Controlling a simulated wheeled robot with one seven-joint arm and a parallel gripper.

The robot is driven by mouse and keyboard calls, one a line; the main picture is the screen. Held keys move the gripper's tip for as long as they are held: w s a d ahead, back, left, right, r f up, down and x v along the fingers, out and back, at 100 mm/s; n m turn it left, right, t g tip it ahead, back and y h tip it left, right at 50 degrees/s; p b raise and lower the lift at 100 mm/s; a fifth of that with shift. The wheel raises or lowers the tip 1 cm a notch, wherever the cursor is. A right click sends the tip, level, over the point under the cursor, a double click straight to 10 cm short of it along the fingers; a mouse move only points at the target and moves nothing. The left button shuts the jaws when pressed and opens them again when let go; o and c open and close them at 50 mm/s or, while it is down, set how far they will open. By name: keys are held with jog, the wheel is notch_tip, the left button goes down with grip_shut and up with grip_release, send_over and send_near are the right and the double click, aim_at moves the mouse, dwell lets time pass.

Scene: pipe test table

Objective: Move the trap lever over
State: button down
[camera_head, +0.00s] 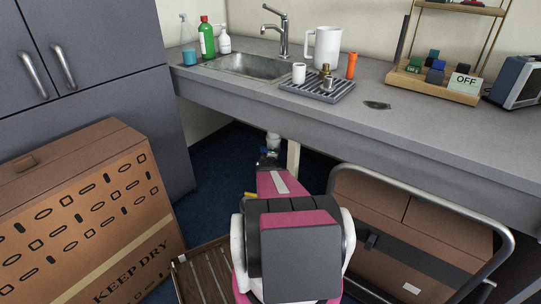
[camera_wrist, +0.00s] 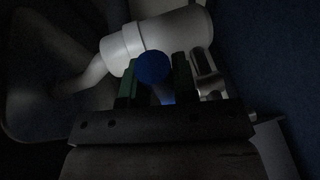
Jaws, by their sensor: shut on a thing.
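The trap lever shows in the wrist view as a round blue knob (camera_wrist: 153,68) between the two dark green fingers of my gripper (camera_wrist: 155,78). The fingers are shut on it, one on each side. The rest of the lever is mostly hidden by the gripper. Just behind the knob is the pale trap pipe (camera_wrist: 175,35), a thick cylinder with a narrower bent pipe running to the left. In the head view, the white trap (camera_head: 273,141) hangs under the counter below the sink. My gripper (camera_head: 268,155) is small there, right below the trap, and its fingers are unclear.
The grey counter (camera_head: 430,135) with its sink (camera_head: 252,66) overhangs my arm. A pale post (camera_head: 293,160) stands just right of the gripper. A large cardboard box (camera_head: 85,215) is at the left, and a metal-railed cart (camera_head: 420,205) with boxes is at the right.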

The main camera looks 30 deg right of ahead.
dwell(0.4)
jog(key=c, duration=0.9)
grip_release()
jog(key=o, duration=0.4)
notch_tip(320, 180, up, 4)
jog(key=shift+r, duration=0.25)
jog(key=a+r, duration=0.2)
jog(key=a, duration=0.1)
jog(key=a+r, duration=0.2)
jog(key=a, duration=0.1)
jog(key=a+r, duration=0.2)
jog(key=a, duration=0.2)
jog(key=shift+a, duration=0.1)
jog(key=c, duration=0.4)
jog(key=shift+a+r, duration=0.25)
jog(key=shift+a, duration=0.5)
